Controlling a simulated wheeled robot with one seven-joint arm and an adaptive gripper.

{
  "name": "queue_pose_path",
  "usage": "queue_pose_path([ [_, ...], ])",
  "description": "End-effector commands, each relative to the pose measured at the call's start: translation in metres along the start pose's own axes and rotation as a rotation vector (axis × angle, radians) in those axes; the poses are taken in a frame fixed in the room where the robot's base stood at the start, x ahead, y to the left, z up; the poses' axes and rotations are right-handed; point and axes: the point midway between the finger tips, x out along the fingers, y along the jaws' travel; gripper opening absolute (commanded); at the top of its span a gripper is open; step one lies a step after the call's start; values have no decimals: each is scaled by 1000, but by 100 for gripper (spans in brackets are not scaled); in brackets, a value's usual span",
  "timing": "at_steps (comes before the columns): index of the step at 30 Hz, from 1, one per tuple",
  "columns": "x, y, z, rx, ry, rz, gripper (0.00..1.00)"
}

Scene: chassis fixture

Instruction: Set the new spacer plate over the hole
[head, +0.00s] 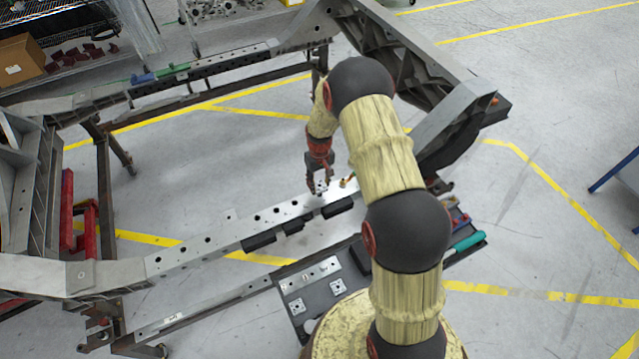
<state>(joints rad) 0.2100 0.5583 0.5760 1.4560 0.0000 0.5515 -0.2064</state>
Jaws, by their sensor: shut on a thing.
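My gripper (319,184) hangs over the right part of the near chassis rail (215,240), fingers pointing down. It is shut on a small light-grey plate, the spacer plate (321,188), mostly hidden by the fingers. The plate looks to be just above or at the rail; I cannot tell whether it touches. The rail has several dark round holes along it. Which hole lies under the plate is hidden by the gripper.
A dark tray (345,312) near my base holds small square plates (297,306) and a longer perforated plate (314,272). A teal-handled tool (466,243) lies right of my arm. A small brass-coloured part (347,181) stands on the rail close right of the gripper.

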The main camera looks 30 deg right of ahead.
Motion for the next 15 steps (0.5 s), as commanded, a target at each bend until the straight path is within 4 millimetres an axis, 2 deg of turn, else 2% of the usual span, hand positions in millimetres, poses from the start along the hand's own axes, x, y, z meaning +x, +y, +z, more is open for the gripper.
queue_pose_path([
  [15, 17, 0, 0, 0, 0, 0, 0],
])
